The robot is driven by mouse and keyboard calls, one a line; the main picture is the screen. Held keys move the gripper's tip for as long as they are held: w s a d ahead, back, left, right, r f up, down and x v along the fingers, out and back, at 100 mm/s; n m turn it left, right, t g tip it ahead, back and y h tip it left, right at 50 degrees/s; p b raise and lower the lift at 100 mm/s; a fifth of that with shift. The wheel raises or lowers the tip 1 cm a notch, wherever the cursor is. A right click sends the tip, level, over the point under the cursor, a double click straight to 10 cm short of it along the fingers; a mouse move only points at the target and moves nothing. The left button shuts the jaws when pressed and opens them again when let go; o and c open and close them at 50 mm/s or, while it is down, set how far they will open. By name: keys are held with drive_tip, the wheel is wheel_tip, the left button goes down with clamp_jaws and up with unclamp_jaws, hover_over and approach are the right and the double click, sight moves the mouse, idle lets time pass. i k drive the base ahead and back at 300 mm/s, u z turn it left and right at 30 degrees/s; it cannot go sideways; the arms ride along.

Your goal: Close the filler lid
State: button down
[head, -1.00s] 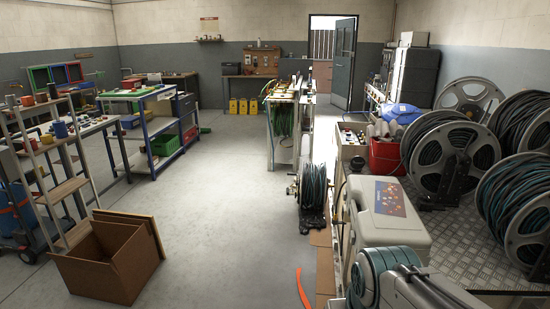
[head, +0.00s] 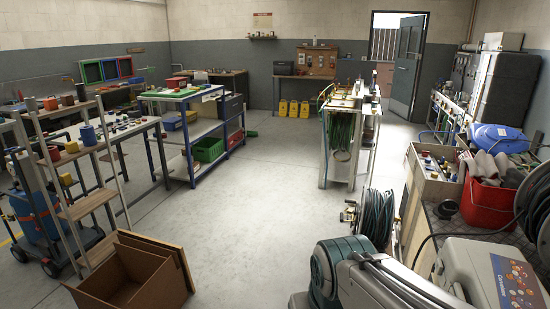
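I cannot make out a filler lid in the head view. A cream-white case (head: 462,266) with a colourful label stands at the bottom right, cut off by the frame edge; no open or shut lid can be told on it. My grey and teal arm shows at the bottom, left of this case and partly in front of it. My gripper is outside the view.
A red bucket (head: 487,207) and a hose reel (head: 541,215) are at the right. A small hose reel (head: 376,217) stands beside the central rack (head: 350,130). An open cardboard box (head: 135,280) is at lower left, near a shelf ladder (head: 88,204). The middle floor is clear.

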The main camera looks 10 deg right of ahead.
sight(449, 207)
drive_tip(key=z, duration=0.15)
drive_tip(key=i, duration=1.65)
drive_tip(key=z, duration=1.35)
drive_tip(key=i, duration=1.3)
drive_tip(key=z, duration=0.7)
